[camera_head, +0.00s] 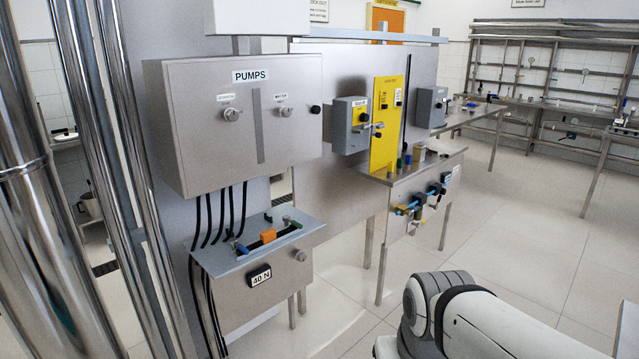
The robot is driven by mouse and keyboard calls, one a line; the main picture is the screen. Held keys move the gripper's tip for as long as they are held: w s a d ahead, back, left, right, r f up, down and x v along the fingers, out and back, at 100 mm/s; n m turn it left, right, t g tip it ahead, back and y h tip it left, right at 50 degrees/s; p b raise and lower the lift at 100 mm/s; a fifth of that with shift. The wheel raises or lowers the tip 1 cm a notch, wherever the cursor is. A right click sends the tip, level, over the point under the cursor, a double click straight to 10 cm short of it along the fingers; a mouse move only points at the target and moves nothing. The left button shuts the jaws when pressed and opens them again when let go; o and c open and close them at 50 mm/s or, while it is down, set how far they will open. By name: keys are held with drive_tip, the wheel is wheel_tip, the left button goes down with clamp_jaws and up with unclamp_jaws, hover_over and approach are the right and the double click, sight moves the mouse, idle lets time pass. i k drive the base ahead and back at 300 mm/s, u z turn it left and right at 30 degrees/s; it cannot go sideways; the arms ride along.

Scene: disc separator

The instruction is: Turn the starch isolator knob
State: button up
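A grey metal box marked PUMPS (240,125) stands at the left with its door facing me. It carries a left round knob (232,114) and a right round knob (285,111), each under a small label that is too small to read surely. Another grey box with a dark knob (364,117) sits further right, beside a yellow panel (387,125). I cannot tell for sure which knob is the starch isolator. My white arm shows at the lower right, but my gripper is outside the view.
A small bench (256,258) below the PUMPS box holds orange, blue and green parts. Black cables run down beside it. Thick steel pipes (60,210) stand at the left. Another bench (410,178) with fittings is at centre right. The pale floor (500,240) at right is clear.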

sight(363, 117)
drive_tip(key=z, duration=0.05)
drive_tip(key=k, duration=0.3)
drive_tip(key=z, duration=0.25)
drive_tip(key=i, duration=0.65)
drive_tip(key=z, duration=0.45)
drive_tip(key=i, duration=1.55)
drive_tip(key=u, duration=0.35)
